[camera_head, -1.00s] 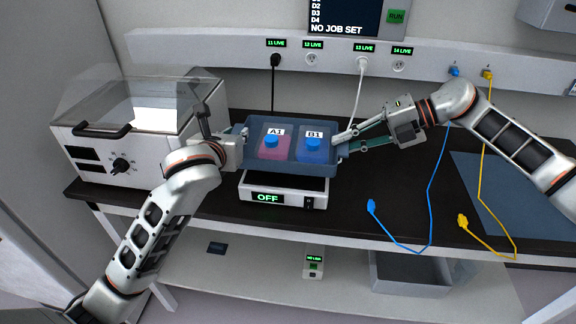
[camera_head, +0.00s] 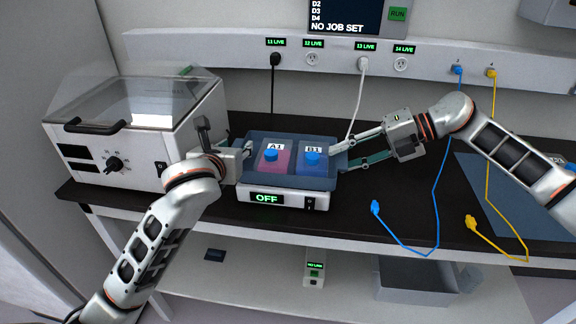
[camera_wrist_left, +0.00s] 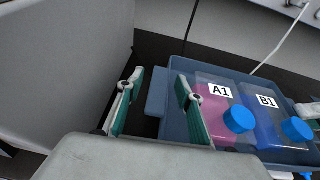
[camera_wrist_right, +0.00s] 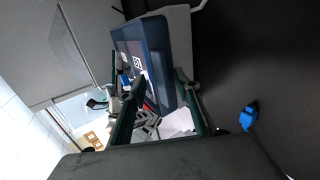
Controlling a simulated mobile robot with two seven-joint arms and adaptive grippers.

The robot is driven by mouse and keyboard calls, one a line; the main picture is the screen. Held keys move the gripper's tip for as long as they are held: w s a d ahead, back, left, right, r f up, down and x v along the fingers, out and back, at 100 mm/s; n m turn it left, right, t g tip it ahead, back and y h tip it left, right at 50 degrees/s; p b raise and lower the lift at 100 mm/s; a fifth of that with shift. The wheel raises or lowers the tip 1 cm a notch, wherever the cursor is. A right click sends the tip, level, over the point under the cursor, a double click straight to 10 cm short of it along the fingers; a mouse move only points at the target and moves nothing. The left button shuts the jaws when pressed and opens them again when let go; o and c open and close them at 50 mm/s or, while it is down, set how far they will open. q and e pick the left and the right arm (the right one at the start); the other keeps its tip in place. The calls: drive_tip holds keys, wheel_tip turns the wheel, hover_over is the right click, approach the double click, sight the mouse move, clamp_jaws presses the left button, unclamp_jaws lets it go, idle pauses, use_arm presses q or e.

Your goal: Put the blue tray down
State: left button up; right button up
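The blue tray (camera_head: 262,180) sits level on top of the white device with the OFF display (camera_head: 310,201). It holds a pink bottle A1 (camera_head: 270,167) and a blue bottle B1 (camera_head: 311,168), both blue-capped. My left gripper (camera_head: 247,153) is at the tray's left end; in the left wrist view its fingers (camera_wrist_left: 158,98) are spread, with the tray's end tab (camera_wrist_left: 157,92) between them and space around it. My right gripper (camera_head: 347,153) is at the right end; its fingers (camera_wrist_right: 155,88) are spread, with the tray (camera_wrist_right: 157,50) beyond and between them. Any slight contact there is unclear.
A white machine with a clear lid (camera_head: 130,125) stands close left of my left gripper. A blue cable plug (camera_head: 376,208) and a yellow plug (camera_head: 471,222) lie on the dark bench right of the device. A white power cord (camera_head: 357,100) hangs behind the tray.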

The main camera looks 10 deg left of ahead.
use_arm(q)
drive_tip(key=shift+s, duration=0.15)
use_arm(e)
drive_tip(key=shift+d+r, duration=0.1)
use_arm(q)
drive_tip(key=v, duration=1.1)
drive_tip(key=shift+s+r, duration=0.2)
drive_tip(key=shift+s, duration=0.15)
use_arm(e)
drive_tip(key=v, duration=1.1)
drive_tip(key=shift+d+r, duration=0.2)
drive_tip(key=shift+d, duration=0.2)
